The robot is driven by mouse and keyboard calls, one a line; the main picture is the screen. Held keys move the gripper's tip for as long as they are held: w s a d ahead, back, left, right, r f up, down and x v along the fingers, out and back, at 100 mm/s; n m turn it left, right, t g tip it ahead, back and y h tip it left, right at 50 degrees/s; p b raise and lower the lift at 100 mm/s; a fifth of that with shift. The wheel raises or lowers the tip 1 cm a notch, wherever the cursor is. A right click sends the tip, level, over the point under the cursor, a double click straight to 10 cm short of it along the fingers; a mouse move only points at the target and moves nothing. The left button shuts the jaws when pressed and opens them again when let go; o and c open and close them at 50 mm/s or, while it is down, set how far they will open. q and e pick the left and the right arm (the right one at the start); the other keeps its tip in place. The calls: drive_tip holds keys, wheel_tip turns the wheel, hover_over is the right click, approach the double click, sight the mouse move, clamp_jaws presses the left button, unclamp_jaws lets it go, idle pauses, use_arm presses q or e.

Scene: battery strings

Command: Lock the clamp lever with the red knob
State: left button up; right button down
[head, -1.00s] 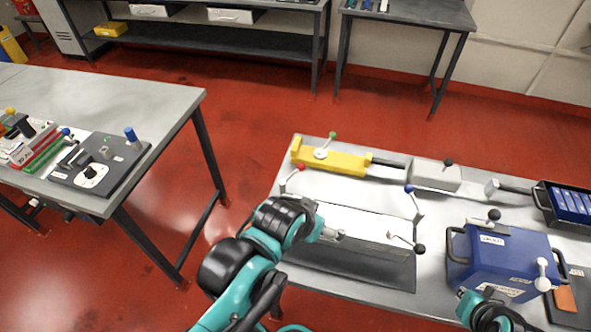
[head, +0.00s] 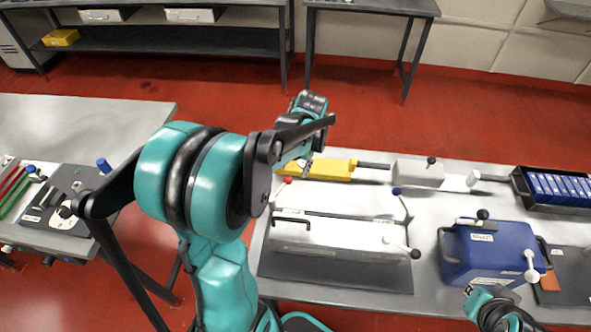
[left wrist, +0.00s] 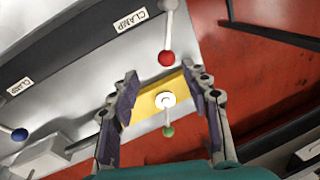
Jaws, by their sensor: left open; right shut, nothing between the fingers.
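The red knob (head: 287,180) tops a white clamp lever at the back left of a white case (head: 340,237). In the left wrist view the red knob (left wrist: 166,58) hangs at the end of its white lever (left wrist: 169,22), just beyond my fingertips and between their lines. A dark strip with CLAMP labels (left wrist: 132,20) runs beside it. My left gripper (left wrist: 159,78) is open and empty; in the head view it is over the table's back left, its fingers largely hidden. My right gripper (head: 471,291) is shut and empty near the front of the blue box.
A yellow block (head: 330,169) with a green knob (left wrist: 168,132) lies behind the case. A blue knob (head: 397,190) and black knob (head: 415,253) are on the case's right. A blue box (head: 490,252) stands right. The side table (head: 90,115) is left.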

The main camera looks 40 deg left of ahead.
sight(289, 178)
use_arm(q)
drive_tip(key=shift+g, duration=0.3)
drive_tip(key=a+f+b, duration=0.1)
drive_tip(key=f, duration=0.2)
drive_tip(key=a+f, duration=0.1)
drive_tip(key=f, duration=0.1)
drive_tip(key=f+b, duration=0.1)
drive_tip(key=f, duration=0.2)
drive_tip(key=shift+w+a+f+b, duration=0.3)
drive_tip(key=shift+a+f, duration=0.05)
drive_tip(key=shift+a, duration=0.05)
clamp_jaws()
